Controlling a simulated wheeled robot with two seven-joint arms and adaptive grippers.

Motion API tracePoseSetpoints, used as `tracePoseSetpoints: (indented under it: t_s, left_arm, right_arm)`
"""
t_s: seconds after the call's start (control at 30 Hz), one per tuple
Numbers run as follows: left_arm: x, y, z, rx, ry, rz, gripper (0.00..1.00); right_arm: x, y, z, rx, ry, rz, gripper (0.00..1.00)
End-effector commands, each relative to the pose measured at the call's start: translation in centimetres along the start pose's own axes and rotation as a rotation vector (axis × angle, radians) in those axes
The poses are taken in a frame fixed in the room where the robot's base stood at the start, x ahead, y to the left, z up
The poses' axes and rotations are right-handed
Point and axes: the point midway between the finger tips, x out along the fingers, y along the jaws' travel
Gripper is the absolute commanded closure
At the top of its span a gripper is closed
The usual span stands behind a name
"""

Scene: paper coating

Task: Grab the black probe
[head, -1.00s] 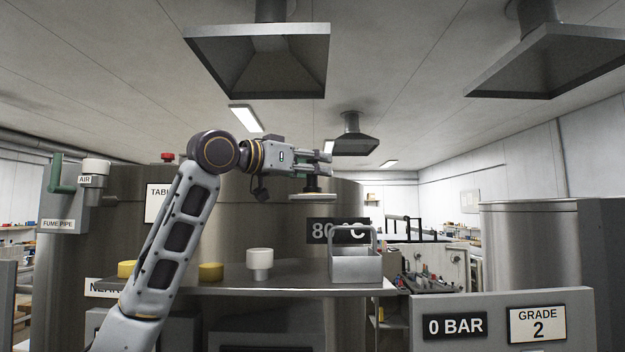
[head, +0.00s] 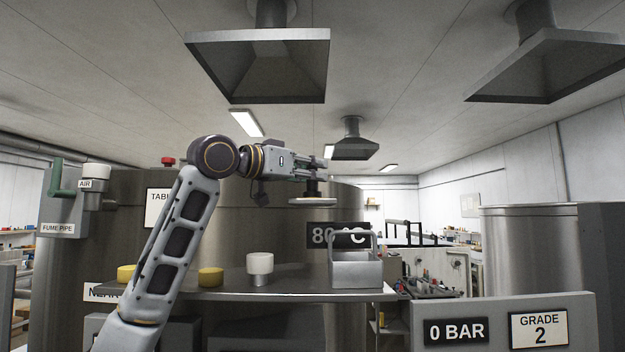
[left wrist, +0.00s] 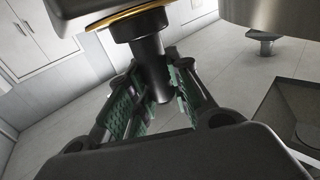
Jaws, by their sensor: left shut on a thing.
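My left gripper (head: 316,170) is shut on a black stem (head: 312,186) with a wide, pale round disc at its lower end. I take this to be the black probe. It hangs in the air above the shelf, in front of the big steel tank. In the left wrist view the black stem (left wrist: 150,66) stands between the green-padded fingers, with a dark collar and a brass-edged round plate beyond it. My right gripper is in neither view.
The grey shelf (head: 300,294) bears yellow caps (head: 211,277), a white-topped cup (head: 260,268) and a metal caddy with a handle (head: 356,270). The steel tank (head: 270,215) stands behind. Extractor hoods (head: 258,65) hang from the ceiling.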

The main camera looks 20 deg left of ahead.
Motion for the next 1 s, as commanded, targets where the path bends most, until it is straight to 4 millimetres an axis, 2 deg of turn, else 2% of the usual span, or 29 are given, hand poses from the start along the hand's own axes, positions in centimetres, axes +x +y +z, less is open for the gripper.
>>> tracePoseSetpoints:
  t_s: [0.27,0.47,1.0]
  left_arm:
    - [0.0,0.0,-0.7,0.000,0.001,0.000,1.00]
    - [0.0,0.1,-2.0,0.001,0.002,0.001,1.00]
    - [0.0,0.1,-7.8,0.000,0.002,0.000,1.00]
  right_arm:
    - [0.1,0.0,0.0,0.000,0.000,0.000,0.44]
    - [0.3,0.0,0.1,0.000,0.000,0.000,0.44]
    - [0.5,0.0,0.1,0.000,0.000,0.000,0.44]
